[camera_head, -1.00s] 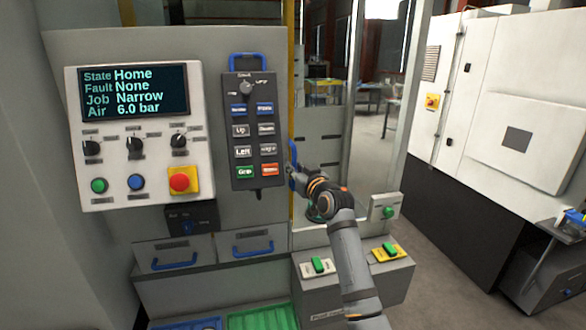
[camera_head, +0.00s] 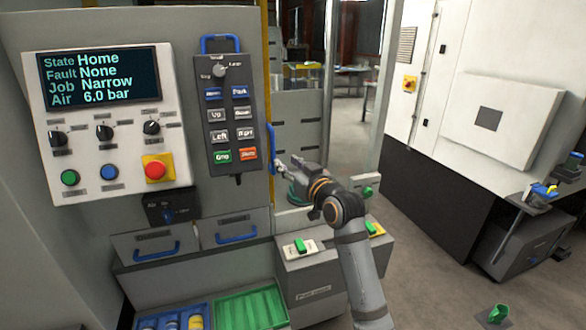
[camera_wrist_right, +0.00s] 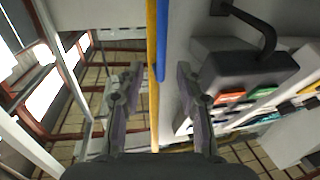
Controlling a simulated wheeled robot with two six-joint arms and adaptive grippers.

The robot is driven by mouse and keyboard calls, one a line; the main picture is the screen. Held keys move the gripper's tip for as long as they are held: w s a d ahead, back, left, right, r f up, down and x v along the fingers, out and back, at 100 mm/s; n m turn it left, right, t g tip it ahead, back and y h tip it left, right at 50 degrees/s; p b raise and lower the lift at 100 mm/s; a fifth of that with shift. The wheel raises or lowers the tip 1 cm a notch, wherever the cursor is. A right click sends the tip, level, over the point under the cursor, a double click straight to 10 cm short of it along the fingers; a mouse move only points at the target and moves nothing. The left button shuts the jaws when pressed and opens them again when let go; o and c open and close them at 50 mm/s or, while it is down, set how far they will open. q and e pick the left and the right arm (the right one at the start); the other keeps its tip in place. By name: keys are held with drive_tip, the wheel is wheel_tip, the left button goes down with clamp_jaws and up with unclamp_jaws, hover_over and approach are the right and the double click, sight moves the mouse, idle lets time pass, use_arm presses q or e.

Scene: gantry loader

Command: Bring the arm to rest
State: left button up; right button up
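My right gripper (camera_head: 283,165) is in front of the loader, just right of the blue door handle (camera_head: 271,148). In the right wrist view its two fingers (camera_wrist_right: 158,70) stand well apart with nothing held between them. The blue bar (camera_wrist_right: 161,40) lies beyond the fingertips in that view; whether they touch it I cannot tell. My right arm reaches up from the lower right of the head view. My left gripper is not in view.
A control panel (camera_head: 110,170) reads Home, fault None. A grey button pendant (camera_head: 226,165) hangs close left of my right gripper. A box with green switches (camera_head: 310,275) stands below it. Trays (camera_head: 250,305) lie lower left.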

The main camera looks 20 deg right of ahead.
drive_tip(key=shift+v, duration=1.25)
drive_tip(key=shift+f, duration=0.1)
